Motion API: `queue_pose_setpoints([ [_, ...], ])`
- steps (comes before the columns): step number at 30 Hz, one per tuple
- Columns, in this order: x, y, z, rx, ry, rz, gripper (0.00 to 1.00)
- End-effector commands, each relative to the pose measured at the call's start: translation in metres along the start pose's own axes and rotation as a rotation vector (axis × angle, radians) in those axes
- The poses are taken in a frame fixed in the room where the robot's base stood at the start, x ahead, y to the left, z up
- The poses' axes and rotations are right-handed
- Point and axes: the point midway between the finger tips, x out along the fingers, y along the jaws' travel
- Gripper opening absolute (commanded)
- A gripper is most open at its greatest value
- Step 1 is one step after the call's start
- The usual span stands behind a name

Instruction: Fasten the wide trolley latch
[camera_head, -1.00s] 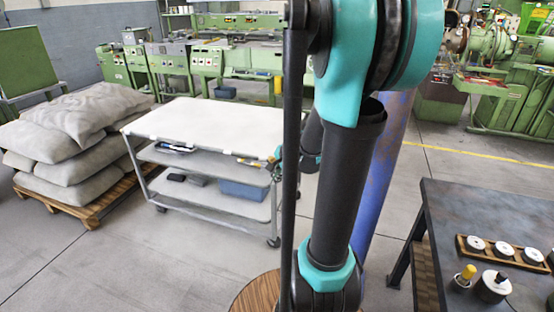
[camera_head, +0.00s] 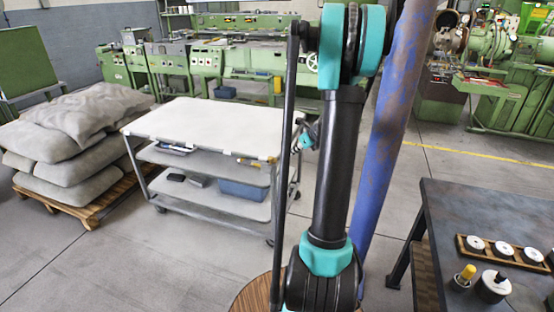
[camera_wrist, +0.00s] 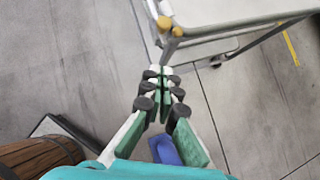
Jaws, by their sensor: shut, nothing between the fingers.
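The trolley (camera_head: 215,122) has a white top and grey lower shelves, and stands left of centre in the head view. Its top corner and a metal rail show at the upper right of the wrist view (camera_wrist: 215,12). Small yellow-orange knobs (camera_wrist: 171,28) sit at that corner; I cannot tell if they belong to the latch. My gripper (camera_wrist: 160,72) is shut and empty, a little short of the corner in the wrist view. The latch itself cannot be made out clearly.
Grey sacks on a pallet (camera_head: 85,208) lie left of the trolley. A blue pillar (camera_head: 392,120) stands behind my arm. A dark table (camera_head: 450,205) is at the right. A round wooden top (camera_head: 250,295) is in front. The floor before the trolley is clear.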

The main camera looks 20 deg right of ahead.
Motion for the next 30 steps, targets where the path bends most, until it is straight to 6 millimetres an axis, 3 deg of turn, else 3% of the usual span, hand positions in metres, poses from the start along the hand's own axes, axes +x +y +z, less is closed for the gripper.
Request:
queue_pose_setpoints([
  [5,0.001,0.000,0.000,-0.002,0.001,0.000,0.00],
  [10,0.015,0.001,0.000,-0.003,0.001,0.001,0.00],
  [26,0.104,0.001,0.001,-0.005,0.001,0.000,0.00],
  [30,0.119,0.001,0.015,-0.005,0.002,0.001,0.00],
])
